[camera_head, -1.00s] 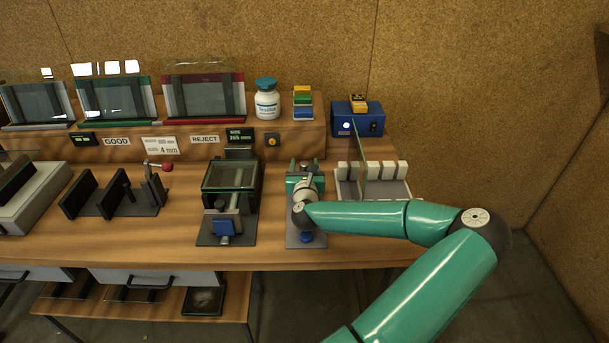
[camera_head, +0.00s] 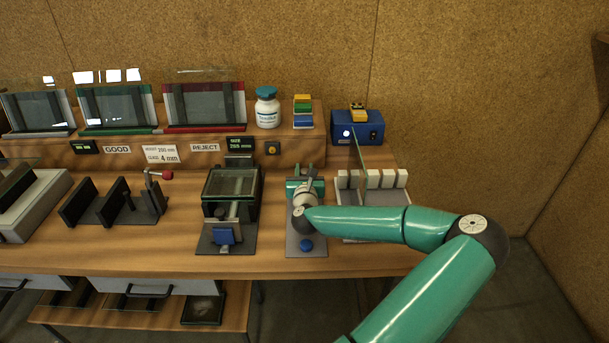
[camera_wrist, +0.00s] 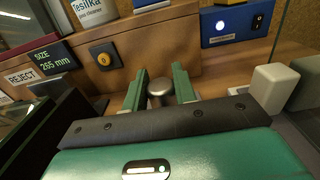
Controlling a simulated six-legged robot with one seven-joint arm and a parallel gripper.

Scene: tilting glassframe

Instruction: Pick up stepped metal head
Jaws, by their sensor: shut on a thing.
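The stepped metal head (camera_wrist: 160,93) is a short, round metal piece with a smooth top. In the wrist view it sits between the two green fingers of my gripper (camera_wrist: 160,88), which are shut on it. In the head view my gripper (camera_head: 305,178) is low over the back of a narrow grey fixture plate (camera_head: 306,225) on the bench. There my gripper and wrist hide most of the metal head. I cannot tell whether its underside touches the fixture.
A glass pane stands upright in a white slotted rack (camera_head: 374,196) close on the right. A glass-topped gauge (camera_head: 231,183) is close on the left. A blue knob (camera_head: 306,245) is at the plate's front.

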